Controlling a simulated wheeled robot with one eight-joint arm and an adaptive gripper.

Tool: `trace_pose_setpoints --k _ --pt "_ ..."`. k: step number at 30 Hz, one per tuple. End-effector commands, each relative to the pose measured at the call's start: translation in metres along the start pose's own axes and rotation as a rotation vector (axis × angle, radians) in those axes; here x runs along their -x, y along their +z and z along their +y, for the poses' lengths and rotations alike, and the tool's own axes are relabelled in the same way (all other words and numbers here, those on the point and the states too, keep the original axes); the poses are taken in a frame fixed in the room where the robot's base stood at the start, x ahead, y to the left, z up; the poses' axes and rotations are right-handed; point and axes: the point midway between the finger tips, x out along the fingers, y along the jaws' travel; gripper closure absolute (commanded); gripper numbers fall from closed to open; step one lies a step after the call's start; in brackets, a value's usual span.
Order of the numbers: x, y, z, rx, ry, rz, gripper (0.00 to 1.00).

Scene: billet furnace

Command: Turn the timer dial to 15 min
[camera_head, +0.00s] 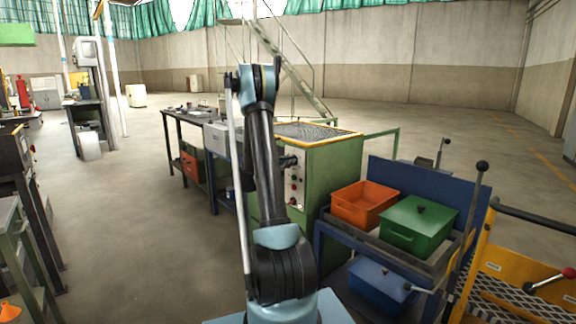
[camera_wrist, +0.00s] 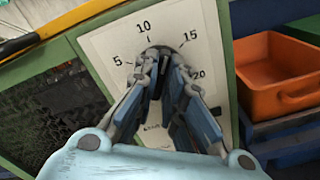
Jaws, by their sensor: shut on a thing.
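The timer's white scale plate (camera_wrist: 105,50) is on the green cabinet (camera_head: 335,170) and shows the marks 5, 10, 15 and 20 in the wrist view. My gripper (camera_wrist: 165,66) reaches to the middle of the scale, its blue-padded fingers just below the 10 and 15 marks. It is shut on the timer dial, which the fingers almost wholly hide. I cannot tell which mark the dial points to. In the head view, my gripper (camera_head: 288,162) is at the cabinet's control panel (camera_head: 295,188), partly behind my arm.
An orange bin (camera_head: 362,204) and a green lidded box (camera_head: 418,222) stand on a blue cart right of the cabinet, with a blue bin (camera_head: 381,284) below. A dark workbench (camera_head: 185,117) stands left of the cabinet.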

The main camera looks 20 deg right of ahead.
Motion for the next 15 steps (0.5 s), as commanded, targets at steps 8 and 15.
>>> trace_pose_setpoints --k 8,15 --pt "0.0015 -0.0012 -0.0006 -0.236 0.0 0.003 1.0" --pt "0.0015 -0.0012 -0.0013 -0.38 -0.001 0.003 1.0"
